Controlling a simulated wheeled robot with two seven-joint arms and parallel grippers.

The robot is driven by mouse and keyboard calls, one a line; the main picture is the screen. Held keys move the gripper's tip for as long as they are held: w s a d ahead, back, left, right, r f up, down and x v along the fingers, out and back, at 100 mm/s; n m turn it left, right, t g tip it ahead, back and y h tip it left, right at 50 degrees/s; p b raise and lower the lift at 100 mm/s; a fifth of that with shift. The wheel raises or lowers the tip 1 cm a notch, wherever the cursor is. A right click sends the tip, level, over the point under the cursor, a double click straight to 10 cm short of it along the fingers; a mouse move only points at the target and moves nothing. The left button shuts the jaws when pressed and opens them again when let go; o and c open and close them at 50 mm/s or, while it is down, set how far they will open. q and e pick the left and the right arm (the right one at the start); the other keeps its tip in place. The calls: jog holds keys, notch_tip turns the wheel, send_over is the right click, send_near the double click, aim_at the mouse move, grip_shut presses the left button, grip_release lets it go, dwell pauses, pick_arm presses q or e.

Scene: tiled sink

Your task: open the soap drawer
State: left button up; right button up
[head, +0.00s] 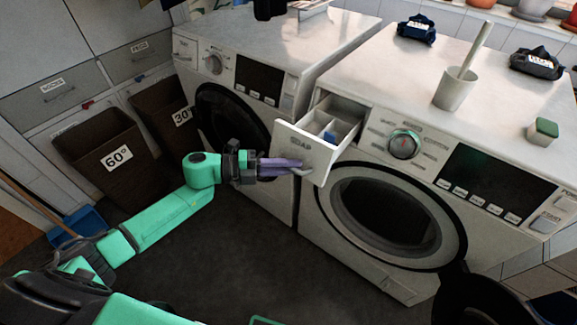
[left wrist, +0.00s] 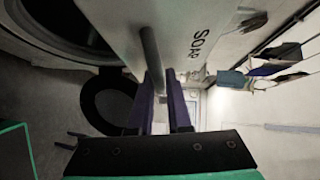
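The white soap drawer (head: 305,148), marked SOAP on its front, stands pulled out from the right washing machine (head: 345,200). Its open compartments show from above, with something blue inside. The drawer's grey handle (head: 303,171) is at the front's lower edge. My left gripper (head: 297,167) reaches it from the left, its purple fingers shut on the handle. In the left wrist view, the handle (left wrist: 151,50) runs down between the fingertips (left wrist: 161,80), beside the drawer front (left wrist: 185,30). My right gripper is not in view.
A second washing machine (head: 235,85) stands to the left. Brown laundry bins marked 60° (head: 95,148) and 30° (head: 165,110) stand left of my arm. The floor in front is mostly clear.

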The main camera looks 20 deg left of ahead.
pick_arm(q)
jog(key=o, duration=0.3)
jog(key=b+v, duration=0.2)
jog(key=v, duration=1.2)
jog(key=shift+a, duration=0.25)
